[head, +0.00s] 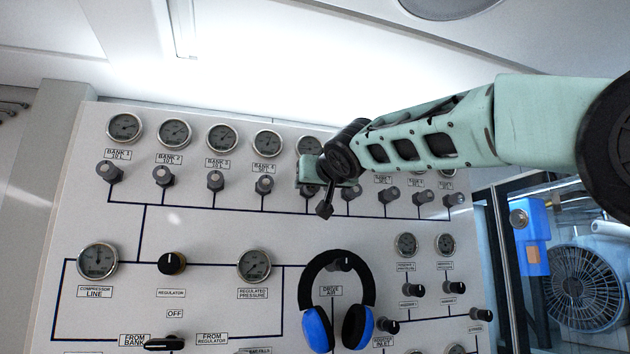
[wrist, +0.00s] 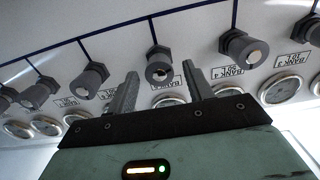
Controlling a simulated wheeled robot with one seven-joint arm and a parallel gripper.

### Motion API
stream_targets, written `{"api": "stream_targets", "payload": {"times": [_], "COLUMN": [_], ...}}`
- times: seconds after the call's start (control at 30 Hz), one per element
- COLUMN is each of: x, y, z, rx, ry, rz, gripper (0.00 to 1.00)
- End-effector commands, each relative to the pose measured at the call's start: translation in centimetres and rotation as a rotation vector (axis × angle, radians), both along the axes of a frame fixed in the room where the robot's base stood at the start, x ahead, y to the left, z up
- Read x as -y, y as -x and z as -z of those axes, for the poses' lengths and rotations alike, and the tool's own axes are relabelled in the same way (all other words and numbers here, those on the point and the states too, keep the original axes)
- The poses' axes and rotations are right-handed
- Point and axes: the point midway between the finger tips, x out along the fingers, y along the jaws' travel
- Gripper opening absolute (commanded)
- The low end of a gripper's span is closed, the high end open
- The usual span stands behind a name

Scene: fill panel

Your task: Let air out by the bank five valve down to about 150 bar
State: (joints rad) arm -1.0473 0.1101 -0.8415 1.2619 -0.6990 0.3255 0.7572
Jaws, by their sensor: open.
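The bank five valve (wrist: 158,66) is a dark grey knob with a pale end, on the light panel. In the wrist view it sits between the spread fingers of my gripper (wrist: 160,74), with a gap on each side. In the head view my gripper (head: 318,198) is at the bank five place and hides most of that valve and its label. The bank five gauge (head: 309,146) shows above it, its lower part covered. It also peeks over my gripper in the wrist view (wrist: 168,101). Its reading cannot be made out.
The bank four valve (head: 264,184) and the bank six valve (head: 351,194) stand close on either side. Blue and black headphones (head: 318,326) hang on the panel below. The regulator knob (head: 172,263) is lower left. A fan (head: 583,287) stands beyond the panel's right edge.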

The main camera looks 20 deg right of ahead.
Motion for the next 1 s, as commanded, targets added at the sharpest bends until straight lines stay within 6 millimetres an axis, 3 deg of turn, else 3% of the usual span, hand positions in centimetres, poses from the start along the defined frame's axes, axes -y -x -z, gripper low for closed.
{"api": "stream_targets", "payload": {"times": [0.07,0.23,0.27,0.47,0.8,1.0], "x": [0.00,-0.01,-0.01,0.06,-0.03,-0.16], "y": [0.01,0.02,0.02,0.00,0.01,0.03], "z": [0.03,0.02,0.01,0.11,0.12,0.03], "rx": [0.000,0.000,0.000,0.001,0.002,0.000], "ry": [0.000,0.000,0.000,0.027,0.284,0.329], "rz": [0.000,0.000,0.000,0.001,0.002,0.000], "gripper": [0.51,0.10,0.07,0.07,0.07,0.07]}}
